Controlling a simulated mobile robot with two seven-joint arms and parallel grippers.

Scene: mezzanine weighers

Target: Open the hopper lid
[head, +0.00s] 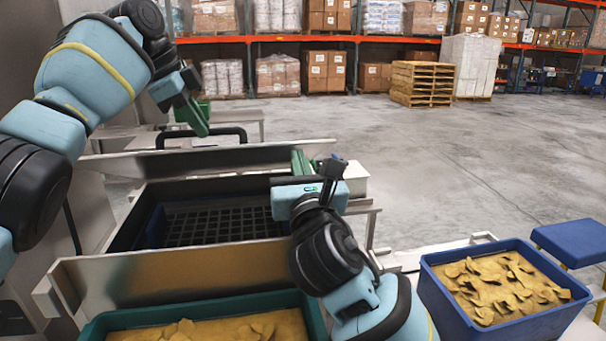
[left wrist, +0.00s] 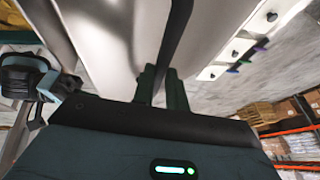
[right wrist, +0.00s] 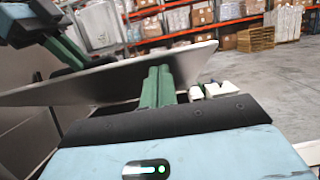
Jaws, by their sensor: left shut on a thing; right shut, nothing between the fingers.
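The hopper (head: 125,232) stands in the middle of the head view, and its dark grid (head: 222,225) shows inside. The grey metal lid (head: 215,158) is raised and tilted at the hopper's far side. It also shows in the right wrist view (right wrist: 80,91). A black bar handle (head: 232,130) is on the lid's far side. My left gripper (head: 198,122) is shut on the handle, with the bar between its green fingers in the left wrist view (left wrist: 162,85). My right gripper (head: 302,164) is shut and empty by the lid's right end; whether it touches is unclear.
A green crate (head: 95,328) of yellowish pieces is in front of the hopper. A blue crate (head: 440,297) of similar pieces and a blue stool (head: 575,240) are at right. Open concrete floor lies beyond, with racks and pallets (head: 422,83) behind.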

